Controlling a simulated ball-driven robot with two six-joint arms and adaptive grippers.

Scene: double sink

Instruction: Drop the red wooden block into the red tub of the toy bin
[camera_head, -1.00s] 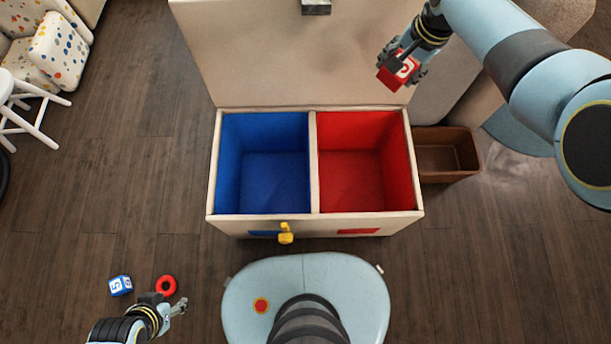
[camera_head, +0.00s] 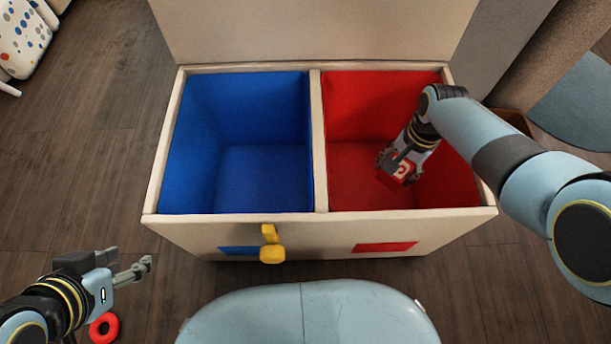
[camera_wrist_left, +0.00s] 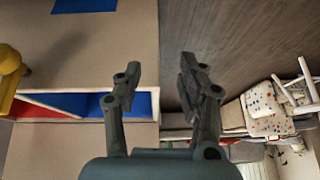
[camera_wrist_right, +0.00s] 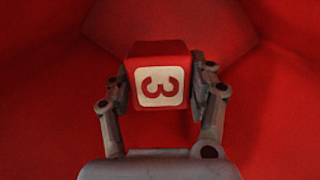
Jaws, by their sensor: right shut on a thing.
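The red wooden block (camera_head: 402,172) has a pale face with a red character, and it fills the middle of the right wrist view (camera_wrist_right: 160,78). My right gripper (camera_head: 393,163) is shut on the block, with a finger on each side of it. It holds the block inside the opening of the red tub (camera_head: 352,120), the right compartment of the toy bin (camera_head: 318,140). Red walls surround the block in the right wrist view. My left gripper (camera_head: 133,270) is open and empty, in front of the bin's left end; its parted fingers show in the left wrist view (camera_wrist_left: 158,85).
The blue tub (camera_head: 240,130) is the left compartment, and it looks empty. The raised lid (camera_head: 310,30) stands behind the bin. A yellow latch (camera_head: 271,250) sticks out at the front. A red ring (camera_head: 104,328) lies on the floor near my left arm. A brown box (camera_head: 515,120) stands right of the bin.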

